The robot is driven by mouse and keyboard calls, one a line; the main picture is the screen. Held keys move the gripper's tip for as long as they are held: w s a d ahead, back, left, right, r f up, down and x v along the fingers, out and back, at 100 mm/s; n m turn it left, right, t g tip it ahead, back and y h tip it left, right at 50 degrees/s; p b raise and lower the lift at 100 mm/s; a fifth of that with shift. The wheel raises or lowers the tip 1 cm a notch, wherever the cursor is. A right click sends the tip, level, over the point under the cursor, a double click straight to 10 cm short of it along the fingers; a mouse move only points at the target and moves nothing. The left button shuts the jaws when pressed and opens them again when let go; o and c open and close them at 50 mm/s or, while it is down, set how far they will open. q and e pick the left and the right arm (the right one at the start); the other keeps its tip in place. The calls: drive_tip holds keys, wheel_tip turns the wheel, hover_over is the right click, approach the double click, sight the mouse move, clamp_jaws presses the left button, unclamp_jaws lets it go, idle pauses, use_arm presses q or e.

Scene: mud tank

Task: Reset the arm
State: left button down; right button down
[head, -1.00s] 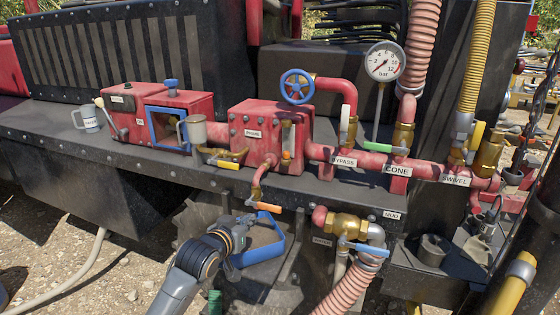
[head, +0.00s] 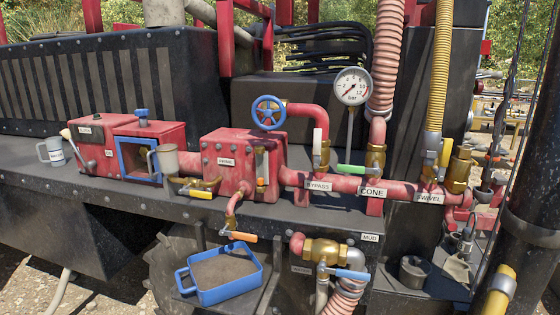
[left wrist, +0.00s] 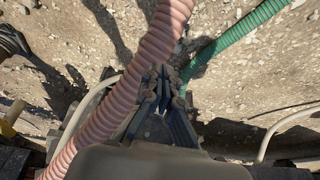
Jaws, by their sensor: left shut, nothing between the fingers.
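My left gripper (left wrist: 164,82) is in the left wrist view, pointing down over the gravel, with its dark fingers together and nothing between them. A pink ribbed hose (left wrist: 135,75) crosses just left of the fingers, and a green hose (left wrist: 235,38) lies beyond them to the right. I cannot tell if the fingers touch the pink hose. No gripper or arm of mine shows in the head view.
In the head view, a blue-rimmed tray (head: 256,284) of brown material sits below the orange-handled tap (head: 241,236). Red pipework with a pressure gauge (head: 352,87) runs along the dark ledge.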

use_arm(q)
drive_tip(key=s+f+g, duration=0.1)
drive_tip(key=s+f, duration=0.2)
drive_tip(key=s, duration=0.7)
drive_tip(key=s+f+g, duration=0.1)
drive_tip(key=s+f, duration=0.1)
drive_tip(key=s, duration=0.8)
drive_tip(key=shift+a+f+m+g+b, duration=0.2)
drive_tip(key=shift+f+m+g+b, duration=0.1)
drive_tip(key=shift+f+g, duration=0.1)
